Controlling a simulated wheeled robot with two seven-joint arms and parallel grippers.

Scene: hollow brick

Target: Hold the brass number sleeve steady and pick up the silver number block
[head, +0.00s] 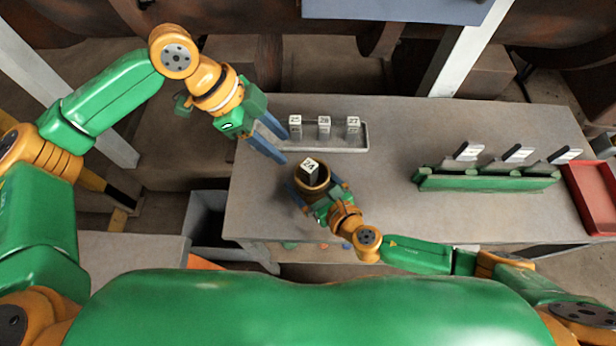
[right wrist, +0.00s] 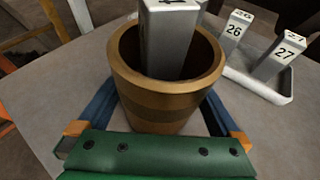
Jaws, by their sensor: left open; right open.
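The brass number sleeve (head: 310,191) stands upright near the table's front edge; it fills the middle of the right wrist view (right wrist: 165,112). The silver number block (head: 310,170), with a white numbered top, stands inside the sleeve and sticks out above its rim. It also shows in the right wrist view (right wrist: 172,45); its lower part is hidden in the sleeve. My right gripper (head: 319,188) is open, its blue fingers on either side of the sleeve; contact is unclear. My left gripper (head: 284,148) is open and empty, up and left of the sleeve, apart from the block.
A pale tray (head: 345,144) behind the sleeve holds three upright silver number blocks (head: 324,128). A green rack (head: 485,181) with light-topped pieces stands at the right, and a red bin (head: 590,195) at the far right edge. The grey table (head: 400,205) is clear between sleeve and rack.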

